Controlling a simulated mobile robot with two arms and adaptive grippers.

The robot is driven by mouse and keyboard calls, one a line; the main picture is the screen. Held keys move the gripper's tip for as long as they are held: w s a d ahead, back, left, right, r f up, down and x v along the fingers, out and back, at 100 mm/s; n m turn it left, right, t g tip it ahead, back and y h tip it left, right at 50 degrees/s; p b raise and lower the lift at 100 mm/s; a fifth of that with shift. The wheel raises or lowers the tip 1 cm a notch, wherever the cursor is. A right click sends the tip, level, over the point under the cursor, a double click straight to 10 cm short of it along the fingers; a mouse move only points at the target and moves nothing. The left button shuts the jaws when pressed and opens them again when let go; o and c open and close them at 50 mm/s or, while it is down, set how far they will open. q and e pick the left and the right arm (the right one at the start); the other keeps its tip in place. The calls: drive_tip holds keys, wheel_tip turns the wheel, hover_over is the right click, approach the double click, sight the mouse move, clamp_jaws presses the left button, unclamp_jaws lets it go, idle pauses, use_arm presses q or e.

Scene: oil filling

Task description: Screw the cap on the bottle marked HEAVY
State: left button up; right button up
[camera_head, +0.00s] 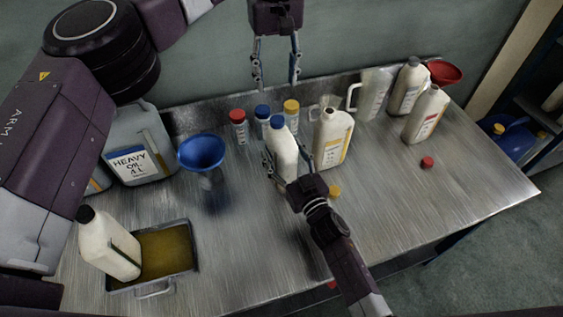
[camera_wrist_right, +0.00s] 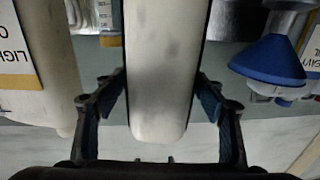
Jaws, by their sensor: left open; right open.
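A large grey canister (camera_head: 148,135) with a label reading HEAVY OIL 4 L stands upright at the back left; my left arm hides its top. A white bottle (camera_head: 284,153) with a blue cap (camera_head: 277,122) at its top stands mid-table; its label is not visible, and I cannot tell how tight the cap is. My right gripper (camera_head: 287,165) is open, its fingers on either side of this bottle. In the right wrist view the bottle (camera_wrist_right: 160,70) fills the space between the fingers. My left gripper (camera_head: 276,82) is open and empty, pointing down above the blue cap.
A blue funnel (camera_head: 203,152) stands left of the bottle. Capped tubes (camera_head: 239,128) and a yellow-label bottle (camera_head: 333,140) are close by. A yellow cap (camera_head: 335,191) and red cap (camera_head: 427,162) lie loose. A tray (camera_head: 190,262) with a black-capped bottle (camera_head: 105,245) sits front left.

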drive_tip(key=v, duration=1.2)
idle(0.3)
